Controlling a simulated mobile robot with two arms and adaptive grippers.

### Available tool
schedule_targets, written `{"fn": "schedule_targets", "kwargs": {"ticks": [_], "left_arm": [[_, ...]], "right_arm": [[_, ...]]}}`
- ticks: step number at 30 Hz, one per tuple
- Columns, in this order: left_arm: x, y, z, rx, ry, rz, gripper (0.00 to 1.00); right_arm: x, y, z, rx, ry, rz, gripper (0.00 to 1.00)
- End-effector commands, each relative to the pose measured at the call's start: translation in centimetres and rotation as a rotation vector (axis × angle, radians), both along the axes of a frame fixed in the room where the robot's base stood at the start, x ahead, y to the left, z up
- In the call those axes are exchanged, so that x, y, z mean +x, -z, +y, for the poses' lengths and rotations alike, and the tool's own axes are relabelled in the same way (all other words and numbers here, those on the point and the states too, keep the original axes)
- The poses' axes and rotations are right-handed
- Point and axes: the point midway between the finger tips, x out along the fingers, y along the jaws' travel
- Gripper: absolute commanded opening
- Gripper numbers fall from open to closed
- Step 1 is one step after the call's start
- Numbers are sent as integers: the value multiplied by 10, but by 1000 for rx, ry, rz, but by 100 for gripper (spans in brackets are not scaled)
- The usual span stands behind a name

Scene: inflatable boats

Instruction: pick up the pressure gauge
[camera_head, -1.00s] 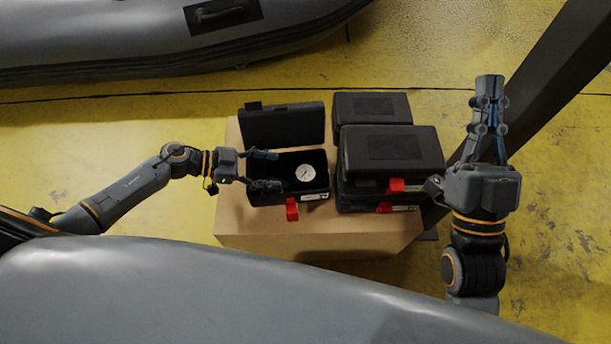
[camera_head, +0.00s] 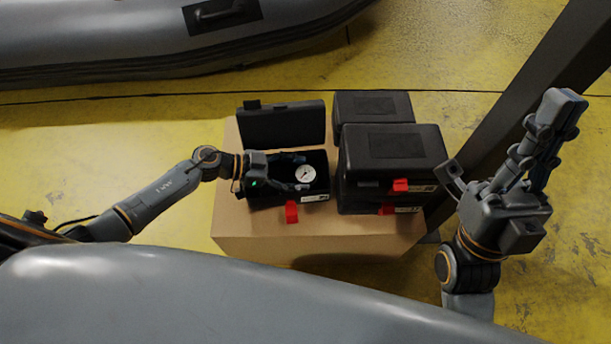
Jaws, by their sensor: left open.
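The pressure gauge (camera_head: 306,174) has a round white dial and lies in an open black case (camera_head: 318,196) on a cardboard box. My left gripper (camera_head: 302,173) reaches in from the left over the case, its fingers open. One fingertip is on the far side of the gauge and one on the near side, close around the dial. I cannot tell whether they touch it. My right gripper (camera_head: 565,98) is raised at the right, away from the case, with its fingers close together and seemingly empty.
The case's lid (camera_head: 282,126) stands open at the back. Closed black cases (camera_head: 392,157) with red latches are stacked just right of it. The cardboard box (camera_head: 262,232) has bare room in front. Grey inflatable boats lie behind (camera_head: 110,40) and in front (camera_head: 200,290). A dark beam (camera_head: 540,75) slants at the right.

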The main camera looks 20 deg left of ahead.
Motion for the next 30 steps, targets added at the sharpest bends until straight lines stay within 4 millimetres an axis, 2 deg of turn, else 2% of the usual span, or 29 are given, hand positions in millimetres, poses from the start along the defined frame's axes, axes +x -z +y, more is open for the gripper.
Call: {"fn": "schedule_targets", "kwargs": {"ticks": [4, 5, 11, 12, 23, 30], "left_arm": [[0, 0, 0, 0, 0, 0, 65], [0, 0, 0, 0, 0, 0, 61], [0, 0, 0, 0, 0, 0, 20], [0, -1, 0, -1, 0, 0, 18], [0, -2, 0, -1, 0, 0, 18], [-2, -8, 1, -1, 0, -1, 18]], "right_arm": [[0, 0, 0, 0, 0, 1, 0], [0, 0, 0, 0, 0, 1, 0], [0, 0, 0, -1, 0, 2, 0], [0, 0, 0, -1, 0, 2, 0], [3, -1, 1, -5, 1, 13, 0], [28, 7, 6, -48, 8, 153, 0]]}}
